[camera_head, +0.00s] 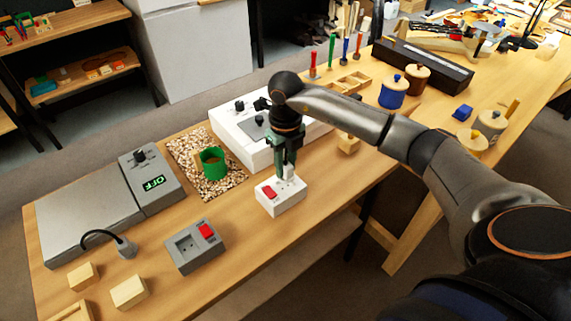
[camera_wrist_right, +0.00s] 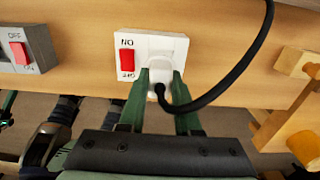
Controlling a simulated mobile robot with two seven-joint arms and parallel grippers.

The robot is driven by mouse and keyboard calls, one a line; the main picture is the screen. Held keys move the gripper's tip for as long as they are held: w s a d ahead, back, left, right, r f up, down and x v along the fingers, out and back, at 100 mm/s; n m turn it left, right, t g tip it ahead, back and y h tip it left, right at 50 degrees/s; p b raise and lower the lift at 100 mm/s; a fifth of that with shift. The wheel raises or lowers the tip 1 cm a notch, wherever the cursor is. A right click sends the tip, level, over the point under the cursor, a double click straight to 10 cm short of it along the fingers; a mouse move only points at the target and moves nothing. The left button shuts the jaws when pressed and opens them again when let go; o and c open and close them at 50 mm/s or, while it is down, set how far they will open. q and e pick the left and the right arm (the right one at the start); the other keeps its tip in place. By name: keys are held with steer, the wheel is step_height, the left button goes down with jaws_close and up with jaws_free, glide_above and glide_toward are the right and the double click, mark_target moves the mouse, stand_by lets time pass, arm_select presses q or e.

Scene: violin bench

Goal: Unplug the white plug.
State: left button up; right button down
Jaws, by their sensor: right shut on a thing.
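The white plug (camera_wrist_right: 160,70) is between the two green fingers of my right gripper (camera_head: 287,172). The gripper is shut on it, from above in the head view. A black cord runs from the plug and curves up to the right in the wrist view. The plug is at the white socket box (camera_head: 288,204), beside its red switch (camera_head: 269,192); I cannot tell how deep it sits. In the wrist view the white box (camera_wrist_right: 145,42) shows ON and OFF marks around its red switch (camera_wrist_right: 127,61). My left gripper is not seen.
A grey socket box (camera_head: 194,246) with a red switch and a loose grey plug (camera_head: 126,248) lie to the left. A white appliance (camera_head: 237,131) stands behind. The table's front edge is close to the white box.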

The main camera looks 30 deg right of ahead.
mark_target(285, 164)
steer(key=shift+r, duration=0.1)
steer(key=shift+r+p, duration=2.6)
steer(key=shift+r, duration=0.85)
